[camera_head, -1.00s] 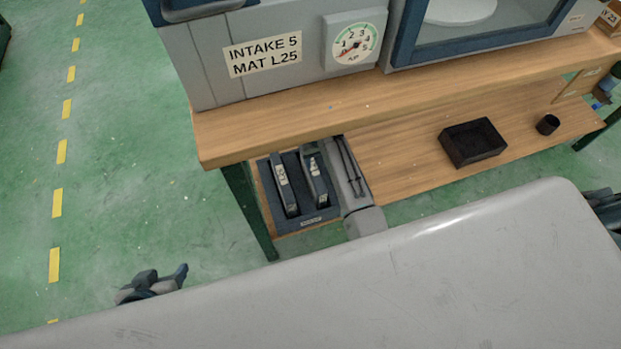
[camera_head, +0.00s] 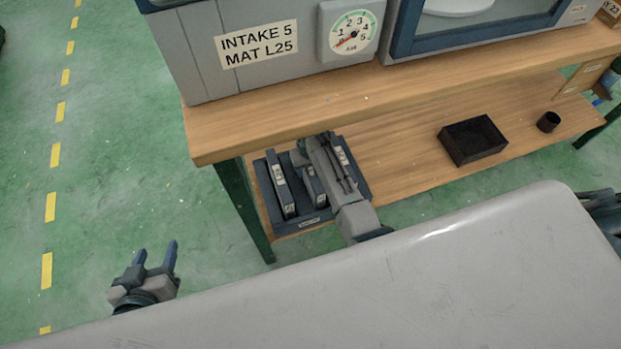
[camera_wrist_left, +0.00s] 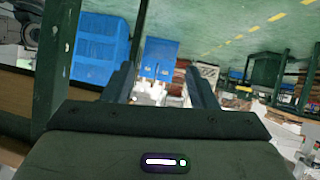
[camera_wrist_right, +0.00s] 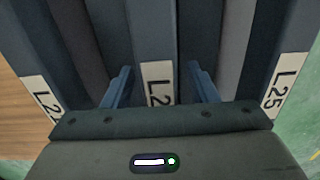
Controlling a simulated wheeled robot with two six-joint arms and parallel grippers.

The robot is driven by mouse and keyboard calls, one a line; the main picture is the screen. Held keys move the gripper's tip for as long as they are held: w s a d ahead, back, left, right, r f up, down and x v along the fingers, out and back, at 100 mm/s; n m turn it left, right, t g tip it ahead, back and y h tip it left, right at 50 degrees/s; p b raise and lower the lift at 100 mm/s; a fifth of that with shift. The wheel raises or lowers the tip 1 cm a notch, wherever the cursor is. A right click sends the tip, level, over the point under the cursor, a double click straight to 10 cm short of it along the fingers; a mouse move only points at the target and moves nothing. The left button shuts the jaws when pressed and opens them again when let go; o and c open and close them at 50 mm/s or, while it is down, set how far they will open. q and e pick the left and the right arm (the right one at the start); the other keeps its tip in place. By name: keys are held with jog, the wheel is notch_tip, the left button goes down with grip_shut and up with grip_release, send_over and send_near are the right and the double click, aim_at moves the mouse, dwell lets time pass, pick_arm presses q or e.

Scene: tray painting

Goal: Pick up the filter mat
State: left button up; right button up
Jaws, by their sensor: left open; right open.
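Several dark, slab-like filter mats with white labels stand on edge side by side in a dark rack (camera_head: 314,222) on the lower shelf. The left mat (camera_head: 281,189) shows clearly in the head view; my right arm partly covers the others. My right gripper (camera_wrist_right: 160,73) is open above the rack, with its fingers either side of the middle mat (camera_wrist_right: 157,40), whose label is partly hidden. I cannot tell whether they touch it. The right-hand mat's label (camera_wrist_right: 286,88) reads L25. My left gripper (camera_head: 155,253) is open and empty over the floor at left.
The wooden bench top (camera_head: 235,126) overhangs the rack. A cabinet (camera_head: 200,60) labelled INTAKE 5 MAT L25, with a dial gauge (camera_head: 350,31), stands on it. A black bin (camera_head: 472,141) and a small black cup (camera_head: 548,121) stand further right on the shelf.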

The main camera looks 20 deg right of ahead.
jog(key=shift+f, duration=0.65)
pick_arm(q)
jog(key=shift+w+a+r+t, duration=0.2)
jog(key=shift+w+r+t, duration=0.8)
jog(key=shift+r, duration=0.2)
pick_arm(e)
jog(key=shift+c, duration=0.2)
jog(key=c, duration=0.9)
